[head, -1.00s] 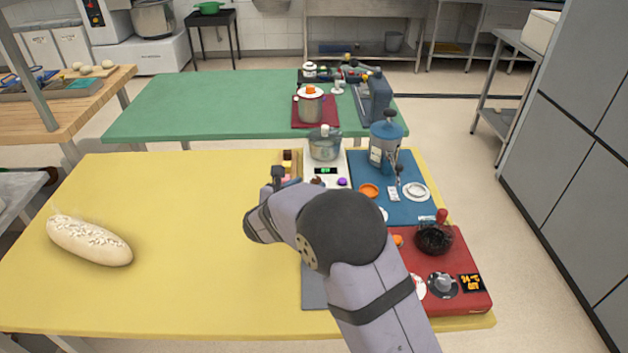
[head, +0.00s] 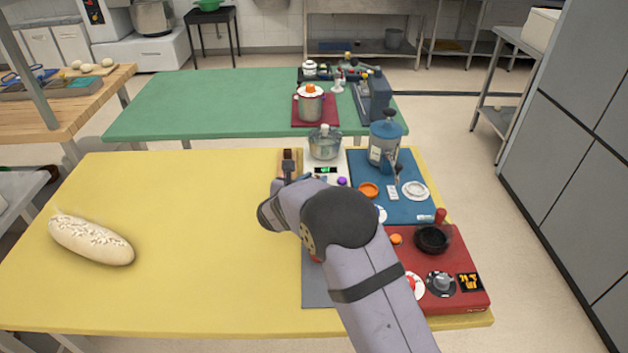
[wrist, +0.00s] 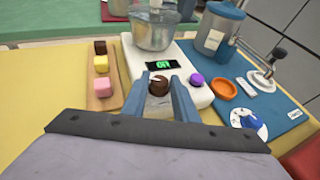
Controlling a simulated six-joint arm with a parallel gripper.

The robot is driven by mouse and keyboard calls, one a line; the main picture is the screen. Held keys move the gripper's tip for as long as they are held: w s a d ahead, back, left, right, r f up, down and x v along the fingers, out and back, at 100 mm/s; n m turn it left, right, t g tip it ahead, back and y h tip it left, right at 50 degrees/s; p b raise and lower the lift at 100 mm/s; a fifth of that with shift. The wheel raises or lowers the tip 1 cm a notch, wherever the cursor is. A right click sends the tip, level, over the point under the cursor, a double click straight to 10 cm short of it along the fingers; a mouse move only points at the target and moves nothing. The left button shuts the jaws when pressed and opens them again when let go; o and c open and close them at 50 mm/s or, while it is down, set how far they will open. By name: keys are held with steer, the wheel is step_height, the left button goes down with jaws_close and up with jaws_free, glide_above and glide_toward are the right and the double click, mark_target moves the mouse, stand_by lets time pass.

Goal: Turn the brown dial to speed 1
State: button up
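The brown dial (wrist: 158,85) sits on the front of a white mixer base (wrist: 198,97), below a small display with green characters (wrist: 162,64). A light pointer mark shows at the dial's upper left. In the wrist view my gripper (wrist: 161,90) is open, with one blue-grey finger on each side of the dial. I cannot tell whether the fingers touch it. In the head view my gripper (head: 290,172) is at the front left of the white base (head: 338,158), and the arm hides the dial.
A purple knob (wrist: 197,78) is right of the dial. A wooden board (wrist: 104,90) with several small cakes lies left. A steel bowl (wrist: 152,32) stands behind. An orange ring (wrist: 223,90) lies on the blue mat (wrist: 262,88). The yellow table (head: 160,200) is mostly clear at left.

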steer(key=shift+a+m+h+p, duration=0.1)
steer(key=shift+m+h+p, duration=0.3)
steer(key=shift+h, duration=0.1)
steer(key=shift+a+m+g+h, duration=0.1)
steer(key=shift+m+g+h, duration=0.3)
steer(key=shift+w+m+g+h+p, duration=0.15)
steer(key=shift+m+g+h+p, duration=0.2)
steer(key=shift+m+g+h, duration=0.25)
steer(key=shift+a+m+h, duration=0.1)
steer(key=shift+m+h, duration=0.3)
steer(key=shift+m, duration=0.1)
steer(key=shift+w+f+m+g+h+b, duration=0.1)
steer(key=shift+m+g+h+b, duration=0.6)
steer(key=shift+m+g+h, duration=0.15)
steer(key=shift+a+m+g+h+b, duration=0.1)
steer(key=shift+m+g+h+b, duration=0.15)
steer(key=shift+m+g+b, duration=0.35)
steer(key=o, duration=1)
